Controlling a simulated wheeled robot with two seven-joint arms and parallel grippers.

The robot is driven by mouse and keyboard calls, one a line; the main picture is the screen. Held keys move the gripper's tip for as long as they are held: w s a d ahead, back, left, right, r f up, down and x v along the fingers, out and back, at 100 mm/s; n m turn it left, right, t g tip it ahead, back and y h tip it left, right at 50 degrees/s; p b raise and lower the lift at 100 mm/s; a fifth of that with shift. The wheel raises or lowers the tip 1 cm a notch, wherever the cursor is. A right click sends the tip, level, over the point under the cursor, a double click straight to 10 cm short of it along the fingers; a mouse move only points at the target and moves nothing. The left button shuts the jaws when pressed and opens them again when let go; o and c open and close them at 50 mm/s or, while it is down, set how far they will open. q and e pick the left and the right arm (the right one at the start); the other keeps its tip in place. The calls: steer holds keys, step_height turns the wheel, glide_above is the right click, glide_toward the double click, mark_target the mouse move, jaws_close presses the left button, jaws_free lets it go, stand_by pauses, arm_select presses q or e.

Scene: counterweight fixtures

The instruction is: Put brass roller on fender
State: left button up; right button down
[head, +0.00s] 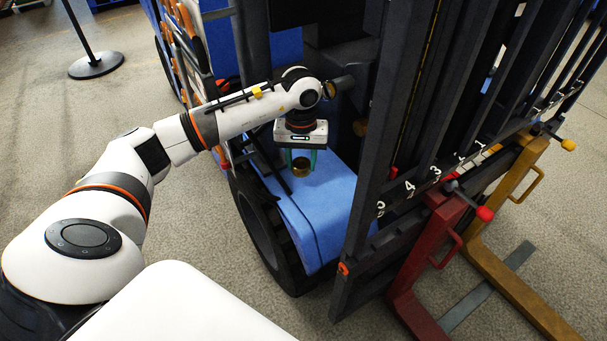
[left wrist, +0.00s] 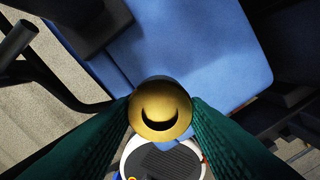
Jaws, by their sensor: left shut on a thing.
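The brass roller (head: 301,167) is held between the fingers of my left gripper (head: 301,160), above the blue fender. In the left wrist view the roller (left wrist: 160,109) shows end-on as a round brass face with a dark crescent recess, between two green fingers. The blue fender (head: 325,200) lies under the gripper, over the black wheel. In the left wrist view the fender (left wrist: 200,55) fills the upper middle. I cannot tell the exact gap between roller and fender. My right gripper is not in view.
The dark forklift mast (head: 385,150) rises just right of the fender. Red (head: 430,250) and yellow (head: 520,175) forks with knobs stand further right. A dark post and orange-trimmed rails stand left of my gripper. A black stand base (head: 96,65) is on the floor at far left.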

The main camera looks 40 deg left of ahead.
mark_target(303, 160)
arm_select(q)
steer(key=f, duration=0.1)
steer(key=w+f, duration=0.1)
steer(key=shift+w+a+f, duration=0.1)
steer(key=shift+a+f, duration=0.05)
steer(key=shift+f, duration=0.4)
step_height(303, 160, down, 4)
steer(key=shift+w+r+b, duration=0.1)
steer(key=shift+b, duration=0.25)
steer(key=shift+w+a, duration=0.1)
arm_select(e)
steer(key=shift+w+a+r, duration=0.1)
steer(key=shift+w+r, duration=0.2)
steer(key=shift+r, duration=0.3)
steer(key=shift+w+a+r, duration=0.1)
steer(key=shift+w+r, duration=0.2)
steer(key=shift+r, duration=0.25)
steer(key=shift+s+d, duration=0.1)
arm_select(q)
steer(key=o, duration=0.9)
steer(key=shift+c, duration=0.2)
steer(key=o, duration=0.4)
steer(key=shift+c, duration=0.2)
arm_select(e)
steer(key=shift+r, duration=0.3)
